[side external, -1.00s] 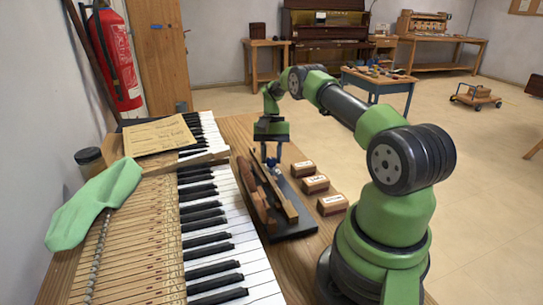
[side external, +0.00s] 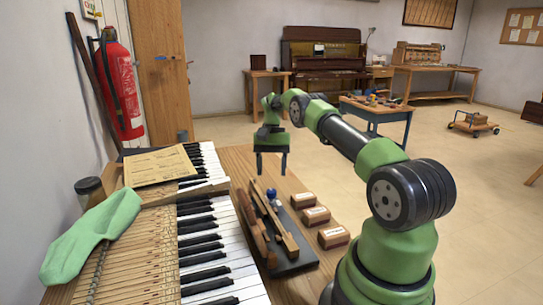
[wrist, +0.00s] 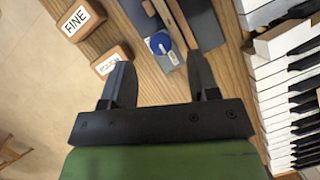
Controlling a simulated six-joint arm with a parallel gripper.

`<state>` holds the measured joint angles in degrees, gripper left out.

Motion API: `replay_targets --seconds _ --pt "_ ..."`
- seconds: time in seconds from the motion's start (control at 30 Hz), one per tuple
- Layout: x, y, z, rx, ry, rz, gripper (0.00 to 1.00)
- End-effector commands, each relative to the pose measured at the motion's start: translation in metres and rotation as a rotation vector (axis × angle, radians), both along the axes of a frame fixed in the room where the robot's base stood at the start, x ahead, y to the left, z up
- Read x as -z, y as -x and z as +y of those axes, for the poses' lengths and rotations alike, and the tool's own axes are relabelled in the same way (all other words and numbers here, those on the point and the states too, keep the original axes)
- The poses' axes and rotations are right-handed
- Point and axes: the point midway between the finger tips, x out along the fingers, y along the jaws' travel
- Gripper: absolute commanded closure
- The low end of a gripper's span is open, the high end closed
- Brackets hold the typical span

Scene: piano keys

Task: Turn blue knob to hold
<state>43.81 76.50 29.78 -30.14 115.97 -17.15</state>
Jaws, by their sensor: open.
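The blue knob (side external: 271,194) sits on a dark base plate (side external: 291,265) between wooden rails, right of the keyboard. In the wrist view the knob (wrist: 159,42) is round, with a white mark on top and a pale, narrow part toward its lower right. My gripper (side external: 271,167) is open and empty, raised above the knob with a visible gap. In the wrist view its two fingers (wrist: 161,70) are spread, with the knob just beyond and between their tips. Small wooden label blocks stand beside the plate. One block (wrist: 75,22) reads FINE; another (wrist: 110,60) has lettering too small to read.
Piano keys (side external: 205,240) run along the left of the bench, with a green cloth (side external: 90,235) and a paper sheet (side external: 158,165) over the action. The three label blocks (side external: 317,215) line the bench's right side. The air around my gripper is clear.

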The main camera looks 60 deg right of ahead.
Motion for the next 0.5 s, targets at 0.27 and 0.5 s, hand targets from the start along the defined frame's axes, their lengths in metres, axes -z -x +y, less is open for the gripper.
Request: replay_targets --seconds 0.27,0.5 --pt "-0.039 0.0 0.0 -0.002 0.002 0.001 0.45" --pt "-0.045 0.0 0.0 0.001 0.0 0.002 0.45"
